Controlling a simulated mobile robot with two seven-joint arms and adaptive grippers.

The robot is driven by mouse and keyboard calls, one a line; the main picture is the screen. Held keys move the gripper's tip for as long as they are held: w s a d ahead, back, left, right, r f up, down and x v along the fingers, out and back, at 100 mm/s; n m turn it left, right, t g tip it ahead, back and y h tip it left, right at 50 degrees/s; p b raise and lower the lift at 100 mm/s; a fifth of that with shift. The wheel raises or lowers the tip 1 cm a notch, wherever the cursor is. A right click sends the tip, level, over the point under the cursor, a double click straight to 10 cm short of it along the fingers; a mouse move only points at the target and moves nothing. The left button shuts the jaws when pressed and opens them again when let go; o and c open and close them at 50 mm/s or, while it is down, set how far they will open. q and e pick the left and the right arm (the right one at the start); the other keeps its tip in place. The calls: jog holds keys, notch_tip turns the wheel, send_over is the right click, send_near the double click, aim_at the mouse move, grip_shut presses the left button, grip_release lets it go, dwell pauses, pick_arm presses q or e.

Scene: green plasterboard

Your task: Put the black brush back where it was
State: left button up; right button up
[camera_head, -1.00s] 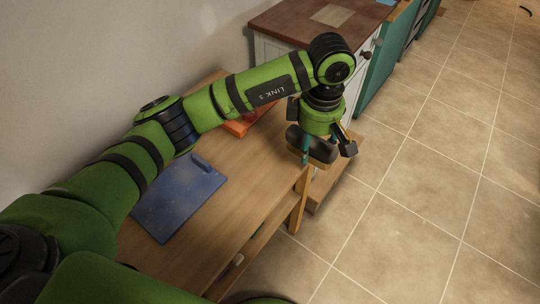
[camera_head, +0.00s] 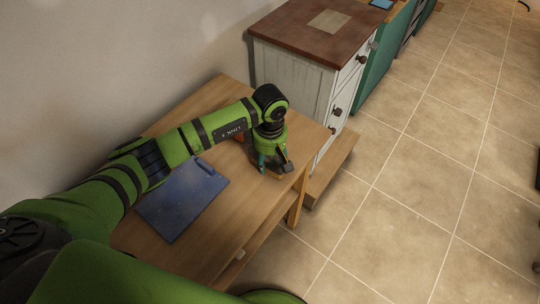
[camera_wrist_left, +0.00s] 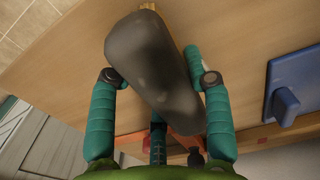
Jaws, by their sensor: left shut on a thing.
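My left gripper (camera_head: 272,162) is over the far right part of the wooden table (camera_head: 245,215), close to its edge. In the left wrist view, its teal fingers (camera_wrist_left: 160,100) are shut on the black brush (camera_wrist_left: 155,65), which lies slantwise between them with a pale wooden end at the top. In the head view the gripper mostly hides the brush; a dark bit (camera_head: 286,168) shows beside the fingers. I cannot tell whether the brush touches the tabletop. My right gripper is not in view.
A blue board (camera_head: 182,205) lies on the table, left of the gripper. A red-orange object (camera_wrist_left: 262,135) is partly hidden behind the arm and gripper. A white cabinet with a dark red-brown top (camera_head: 310,28) stands beyond the table. Tiled floor lies to the right.

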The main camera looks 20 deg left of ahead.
pick_arm(q)
jog(key=shift+f, duration=0.15)
jog(key=o, duration=1.1)
jog(key=shift+r, duration=0.35)
notch_tip(320, 180, up, 10)
jog(key=b, duration=0.3)
jog(key=shift+w+r, duration=0.1)
jog(key=shift+r, duration=0.75)
